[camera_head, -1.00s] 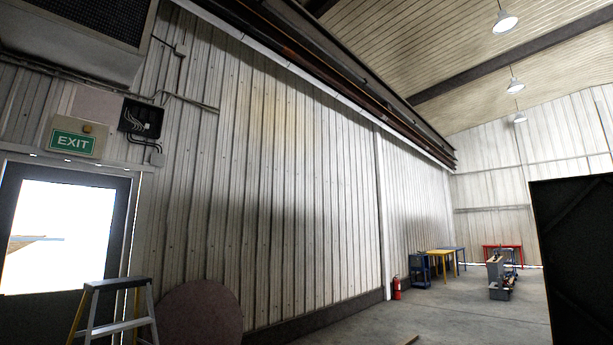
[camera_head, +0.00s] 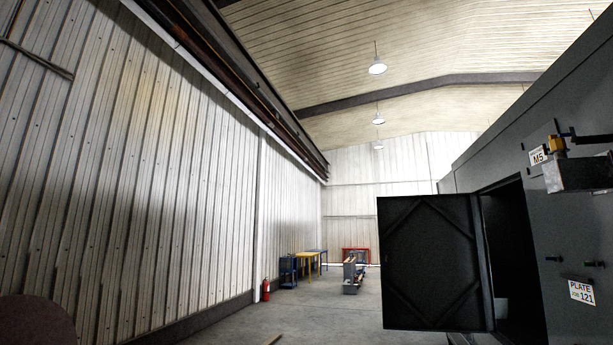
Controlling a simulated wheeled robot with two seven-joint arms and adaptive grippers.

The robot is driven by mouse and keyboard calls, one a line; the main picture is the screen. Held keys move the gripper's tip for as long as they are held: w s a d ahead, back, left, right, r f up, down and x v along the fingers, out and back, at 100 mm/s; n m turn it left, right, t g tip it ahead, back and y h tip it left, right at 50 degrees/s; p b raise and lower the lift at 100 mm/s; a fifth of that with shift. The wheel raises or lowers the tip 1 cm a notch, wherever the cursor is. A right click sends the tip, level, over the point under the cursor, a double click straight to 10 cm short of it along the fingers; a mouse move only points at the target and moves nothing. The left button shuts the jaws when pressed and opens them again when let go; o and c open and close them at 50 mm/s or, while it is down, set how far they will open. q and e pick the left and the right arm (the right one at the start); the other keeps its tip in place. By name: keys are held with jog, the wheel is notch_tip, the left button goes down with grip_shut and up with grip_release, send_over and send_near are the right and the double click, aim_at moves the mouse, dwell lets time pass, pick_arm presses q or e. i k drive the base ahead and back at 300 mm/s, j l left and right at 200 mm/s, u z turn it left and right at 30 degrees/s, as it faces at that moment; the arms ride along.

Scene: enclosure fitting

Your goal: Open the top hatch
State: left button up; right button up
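A large dark grey enclosure (camera_head: 571,225) fills the right side of the head view. Its side door (camera_head: 432,262) stands swung open and shows a dark opening (camera_head: 513,265) behind it. The enclosure's top edge slopes up to the right edge of the picture. I cannot make out the top hatch from this low angle. A PLATE 121 label (camera_head: 581,291) is lower down. Neither of my grippers is in view.
Concrete floor (camera_head: 310,305) is open between the corrugated left wall (camera_head: 150,180) and the enclosure. A red extinguisher (camera_head: 266,290) stands by that wall. A blue cart (camera_head: 288,271), yellow table (camera_head: 307,262), red table (camera_head: 355,256) and grey equipment (camera_head: 352,275) stand farther back.

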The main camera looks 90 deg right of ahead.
aim_at(531, 144)
jog(key=z, duration=4.35)
